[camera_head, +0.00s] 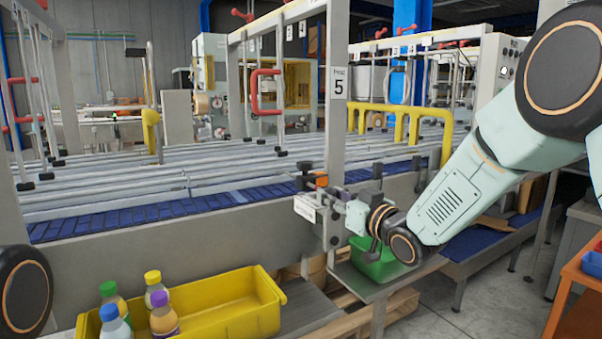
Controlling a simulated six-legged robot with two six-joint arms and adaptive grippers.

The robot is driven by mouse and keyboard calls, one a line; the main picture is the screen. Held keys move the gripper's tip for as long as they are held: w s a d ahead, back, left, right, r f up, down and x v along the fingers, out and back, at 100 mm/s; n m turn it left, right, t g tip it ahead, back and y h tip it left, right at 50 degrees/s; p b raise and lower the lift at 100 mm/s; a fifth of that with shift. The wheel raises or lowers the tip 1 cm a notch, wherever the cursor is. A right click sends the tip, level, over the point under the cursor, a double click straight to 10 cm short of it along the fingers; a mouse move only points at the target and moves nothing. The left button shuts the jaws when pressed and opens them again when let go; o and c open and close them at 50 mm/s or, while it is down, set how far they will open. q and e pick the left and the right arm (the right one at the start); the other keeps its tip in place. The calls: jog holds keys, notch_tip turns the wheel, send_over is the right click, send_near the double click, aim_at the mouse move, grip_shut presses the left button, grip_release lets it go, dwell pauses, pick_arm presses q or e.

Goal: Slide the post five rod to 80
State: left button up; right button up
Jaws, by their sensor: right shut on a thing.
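The grey post five (338,130) stands at the conveyor's near edge, with a "5" label on its upper part. My right gripper (340,203) reaches in from the right, low on this post. It is shut on a small part there, which appears to be the post five rod; the fingers and wrist hide most of it. A small white plate (306,208) sits just left of the post at the same height. Any scale marks on it are too small to read. My left gripper is not in view; only a dark round joint of mine shows at the lower left.
A yellow crate (235,312) with several capped bottles stands at the front left. A green bin (376,262) sits right below my right wrist. The blue conveyor belt (130,217) and its long rails run behind. Yellow guards (400,108) rise right of the post.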

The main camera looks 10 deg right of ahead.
jog(key=shift+s+d, duration=0.25)
jog(key=shift+s, duration=0.4)
jog(key=o, duration=0.9)
jog(key=shift+w, duration=0.1)
jog(key=shift+o, duration=0.2)
jog(key=p+v, duration=0.1)
jog(key=v, duration=0.6)
dwell(0.4)
